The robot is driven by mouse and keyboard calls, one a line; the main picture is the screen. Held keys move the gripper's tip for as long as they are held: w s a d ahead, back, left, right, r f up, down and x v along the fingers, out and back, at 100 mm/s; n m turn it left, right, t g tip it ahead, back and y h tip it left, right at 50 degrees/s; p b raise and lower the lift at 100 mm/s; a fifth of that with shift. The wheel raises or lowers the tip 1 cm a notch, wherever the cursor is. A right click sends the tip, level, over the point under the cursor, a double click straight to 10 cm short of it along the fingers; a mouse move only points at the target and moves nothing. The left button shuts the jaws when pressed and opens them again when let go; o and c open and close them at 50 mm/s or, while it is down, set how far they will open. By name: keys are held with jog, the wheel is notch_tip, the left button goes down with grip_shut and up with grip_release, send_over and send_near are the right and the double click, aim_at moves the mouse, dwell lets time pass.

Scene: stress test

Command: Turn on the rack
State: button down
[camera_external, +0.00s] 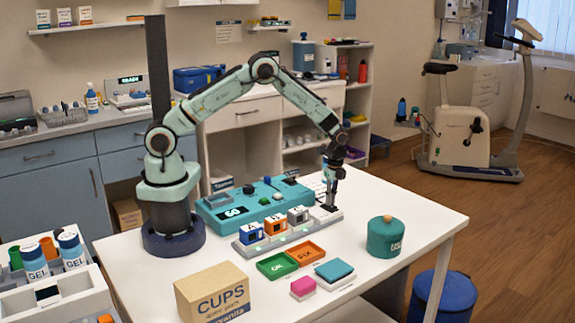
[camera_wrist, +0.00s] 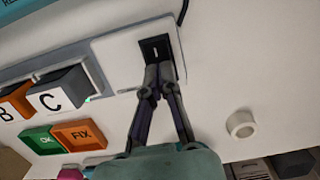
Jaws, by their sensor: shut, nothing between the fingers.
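The rack is a long pale strip (camera_external: 262,245) on the white table, holding blocks marked A (camera_external: 251,234), B (camera_external: 276,226) and C (camera_external: 298,215). At its right end is a white plate (camera_wrist: 115,62) with a black rocker switch (camera_wrist: 154,46) bearing a small white mark. My gripper (camera_external: 330,205) points down over this right end. In the wrist view my gripper (camera_wrist: 158,76) has its fingertips together, at the near edge of the switch. I cannot tell whether they touch it. The fingers hide part of the switch, and its on or off position is unclear.
A teal console (camera_external: 235,208) lies behind the rack. Green OK (camera_external: 277,265) and orange FIX (camera_external: 306,253) trays lie in front. A teal lidded pot (camera_external: 385,238) stands right, and a CUPS box (camera_external: 212,294) front left. A white ring (camera_wrist: 240,124) lies right of my fingers.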

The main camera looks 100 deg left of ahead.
jog(key=shift+r, duration=0.15)
notch_tip(320, 180, up, 14)
jog(key=s+a, duration=0.1)
jog(key=shift+s+a, duration=0.15)
jog(key=shift+a, duration=0.05)
jog(key=shift+d+f, duration=0.1)
jog(key=shift+f, duration=0.1)
